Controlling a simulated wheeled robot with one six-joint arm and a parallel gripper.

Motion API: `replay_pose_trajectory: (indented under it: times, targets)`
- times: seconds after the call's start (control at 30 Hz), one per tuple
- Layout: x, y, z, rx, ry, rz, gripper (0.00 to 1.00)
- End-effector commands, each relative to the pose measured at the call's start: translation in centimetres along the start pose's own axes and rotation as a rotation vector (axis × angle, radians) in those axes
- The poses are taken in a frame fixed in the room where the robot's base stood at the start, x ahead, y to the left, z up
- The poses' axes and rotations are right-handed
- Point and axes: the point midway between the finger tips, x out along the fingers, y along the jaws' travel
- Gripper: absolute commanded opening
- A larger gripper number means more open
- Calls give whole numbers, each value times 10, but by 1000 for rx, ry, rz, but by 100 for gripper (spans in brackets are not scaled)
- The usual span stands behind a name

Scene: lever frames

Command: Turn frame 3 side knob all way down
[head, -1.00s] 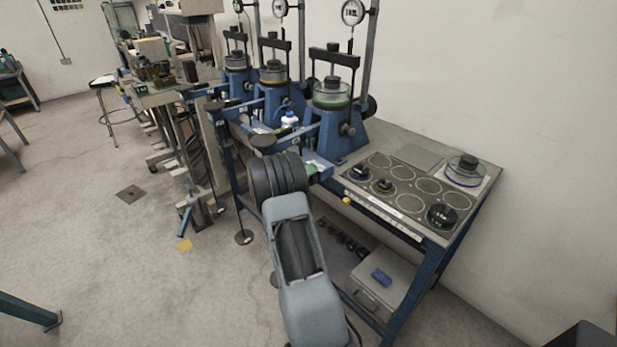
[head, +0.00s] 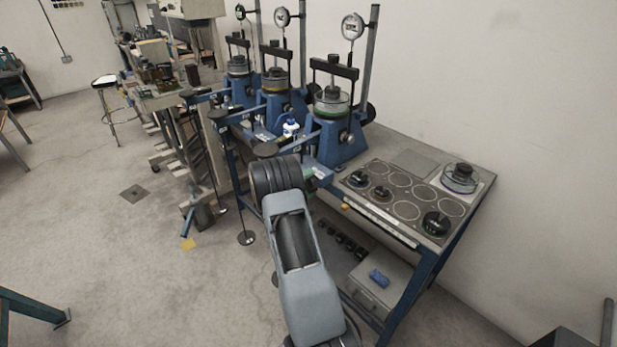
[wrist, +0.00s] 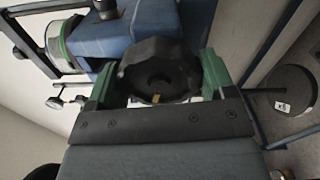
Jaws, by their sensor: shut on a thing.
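A black lobed knob (wrist: 150,58) sits between the two green fingers of my gripper (wrist: 160,80) in the wrist view. The gripper is shut on it, one finger at each side. Behind the knob is the blue body (wrist: 190,22) of a lever frame, with a green-ringed clear cell (wrist: 58,42) at upper left. In the head view the nearest frame (head: 340,140) has the green-ringed cell and a dial gauge. My arm hides the gripper and the held knob there. A yellow mark shows on the knob's lower rim in the wrist view.
Two similar blue frames (head: 278,105) stand in a row behind the nearest one. A bench top with round black pieces (head: 436,222) lies to the right. A hanging weight disc (wrist: 288,90) is close to the right of my gripper. Open floor lies at left.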

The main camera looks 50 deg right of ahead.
Motion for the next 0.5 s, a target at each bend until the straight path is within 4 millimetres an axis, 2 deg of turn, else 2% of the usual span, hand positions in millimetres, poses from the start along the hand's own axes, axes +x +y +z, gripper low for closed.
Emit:
replay_pose_trajectory:
  times: [0.03,0.07,0.23,0.5]
  targets:
    - [3,7,2,-27,-5,3,34]
    - [3,3,1,-19,-5,3,79]
    - [0,2,0,-17,-1,3,96]
    - [-3,2,-2,-17,3,2,96]
